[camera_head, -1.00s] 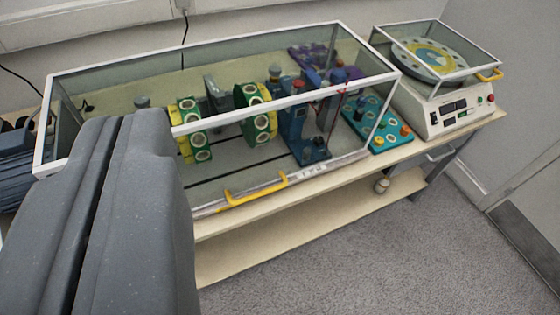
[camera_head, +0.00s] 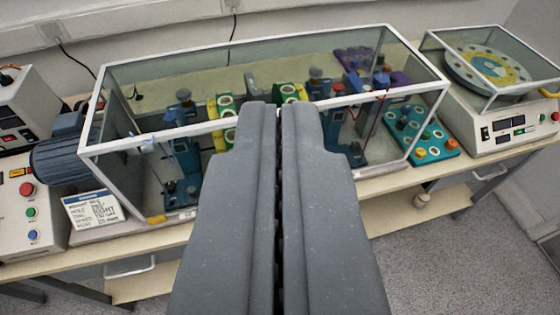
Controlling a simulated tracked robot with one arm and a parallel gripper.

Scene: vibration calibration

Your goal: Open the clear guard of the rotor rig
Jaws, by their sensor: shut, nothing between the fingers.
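The rotor rig's clear guard (camera_head: 415,68) is a long see-through box with a white frame. It is down over the rig on the bench. My gripper (camera_head: 279,112) is shut and empty, pointing away from me, and overlaps the middle of the guard's front in the picture. I cannot tell whether it touches the guard. It hides part of the front pane and the middle of the lower front edge. The guard's yellow front handle does not show now.
A blue motor (camera_head: 60,158) and a control box with coloured buttons (camera_head: 30,210) stand left, with a small sign (camera_head: 95,208) in front. A teal knob board (camera_head: 422,133) and a white balancing machine (camera_head: 512,125) with its own clear cover stand right. Grey floor (camera_head: 430,260) is open at front right.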

